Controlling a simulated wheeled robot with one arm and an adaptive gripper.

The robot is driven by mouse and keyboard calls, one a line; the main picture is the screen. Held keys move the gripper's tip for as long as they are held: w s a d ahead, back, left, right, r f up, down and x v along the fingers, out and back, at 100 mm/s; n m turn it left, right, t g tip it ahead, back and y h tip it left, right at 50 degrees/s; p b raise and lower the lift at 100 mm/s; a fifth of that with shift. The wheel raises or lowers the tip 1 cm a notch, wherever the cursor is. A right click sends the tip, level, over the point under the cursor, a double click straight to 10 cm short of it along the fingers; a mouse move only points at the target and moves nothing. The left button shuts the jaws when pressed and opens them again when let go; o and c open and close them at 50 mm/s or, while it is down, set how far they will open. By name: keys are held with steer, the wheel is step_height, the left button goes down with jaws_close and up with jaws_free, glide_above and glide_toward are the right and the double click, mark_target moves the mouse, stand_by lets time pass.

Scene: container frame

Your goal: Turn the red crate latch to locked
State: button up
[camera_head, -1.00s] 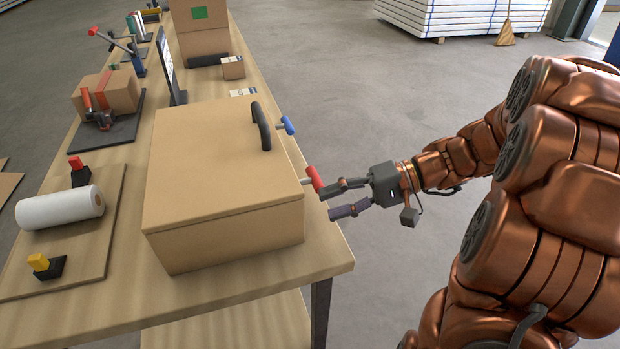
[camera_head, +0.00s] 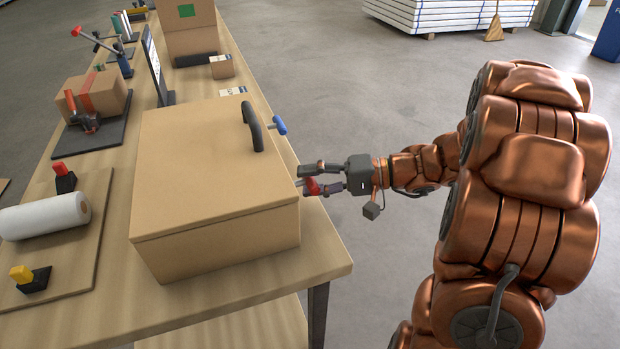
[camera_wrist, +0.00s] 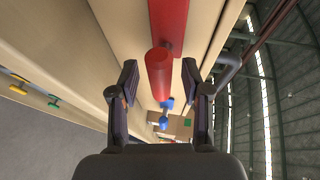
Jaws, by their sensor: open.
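The tan crate (camera_head: 205,165) stands on the wooden table with its lid down. The red latch (camera_head: 312,186) sticks out from its right side, near the front. In the wrist view the red latch (camera_wrist: 160,72) runs between the fingers, coming from the top edge. The blue latch (camera_head: 279,125) is farther back on the same side, and it also shows in the wrist view (camera_wrist: 165,112). My gripper (camera_head: 312,179) is open, with its fingers on either side of the red latch. I cannot tell whether either finger touches it.
A black handle (camera_head: 253,128) stands at the crate's right edge. A white roll (camera_head: 45,216) and a yellow-topped clamp (camera_head: 24,275) are on a board at left. A taped box (camera_head: 98,92) stands behind.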

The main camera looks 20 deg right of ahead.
steer(key=shift+a, duration=0.25)
steer(key=shift+f, duration=0.1)
jaws_close()
